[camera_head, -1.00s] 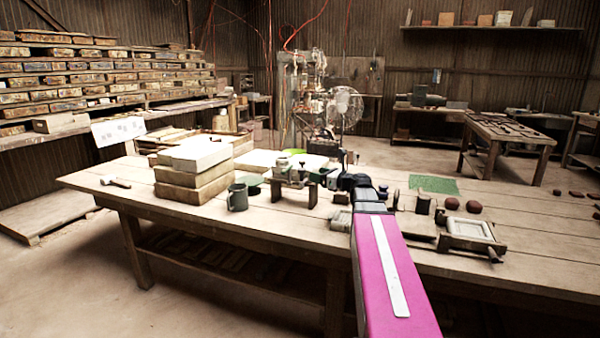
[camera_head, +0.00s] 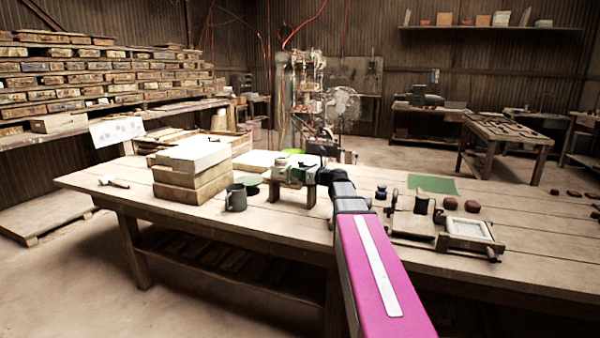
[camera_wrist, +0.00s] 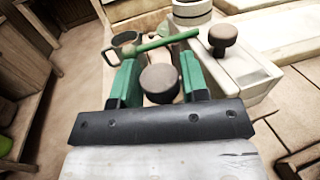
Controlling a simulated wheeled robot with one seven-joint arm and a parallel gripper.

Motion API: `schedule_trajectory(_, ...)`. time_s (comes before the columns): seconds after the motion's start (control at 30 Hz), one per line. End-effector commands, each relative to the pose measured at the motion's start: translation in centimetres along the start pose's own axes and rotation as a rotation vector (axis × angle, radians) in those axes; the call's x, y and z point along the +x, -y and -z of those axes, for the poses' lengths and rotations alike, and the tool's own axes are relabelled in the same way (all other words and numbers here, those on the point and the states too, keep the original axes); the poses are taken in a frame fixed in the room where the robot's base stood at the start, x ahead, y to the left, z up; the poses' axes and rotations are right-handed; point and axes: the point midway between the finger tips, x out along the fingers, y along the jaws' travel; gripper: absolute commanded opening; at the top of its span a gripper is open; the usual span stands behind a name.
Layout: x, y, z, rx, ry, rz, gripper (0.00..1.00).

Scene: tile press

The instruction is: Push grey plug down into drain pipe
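My gripper (camera_wrist: 158,82), with green fingers, is open around a dark brownish-grey round knob (camera_wrist: 159,79). I cannot tell whether the fingers touch it. A similar knob (camera_wrist: 223,37) stands upright on a pale block (camera_wrist: 238,72) to the right. I cannot tell which knob, if either, is the grey plug. A pale round cylinder (camera_wrist: 191,12) is at the top; no drain pipe opening is clearly visible. In the head view, my gripper (camera_head: 298,172) is at the small dark-legged stand (camera_head: 311,195) and hides part of its top.
To the right are a spool (camera_head: 421,203), red lumps (camera_head: 472,206) and a framed press (camera_head: 469,231).

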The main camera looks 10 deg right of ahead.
Motion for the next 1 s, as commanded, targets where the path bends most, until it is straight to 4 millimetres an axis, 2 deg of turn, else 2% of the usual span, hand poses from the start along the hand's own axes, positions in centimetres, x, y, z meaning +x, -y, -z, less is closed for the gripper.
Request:
schedule_trajectory(0.03,0.0,0.0,0.0,0.000,0.000,0.000,0.25)
schedule_trajectory(0.1,0.0,0.0,0.0,0.000,0.000,0.000,0.02)
schedule_trajectory(0.13,0.0,0.0,0.0,0.000,0.000,0.000,0.00)
schedule_trajectory(0.27,0.0,0.0,0.2,0.000,0.000,0.000,0.00)
schedule_trajectory(0.53,0.0,0.0,2.4,0.001,-0.001,0.000,0.00)
schedule_trajectory(0.8,0.0,0.0,2.6,-0.002,-0.003,-0.001,0.00)
schedule_trajectory(0.83,0.0,0.0,2.6,-0.002,-0.004,-0.001,0.40)
schedule_trajectory(0.9,0.0,0.0,2.6,-0.001,-0.003,-0.001,0.60)
schedule_trajectory(1.0,0.0,0.0,2.6,-0.001,-0.002,-0.001,0.60)
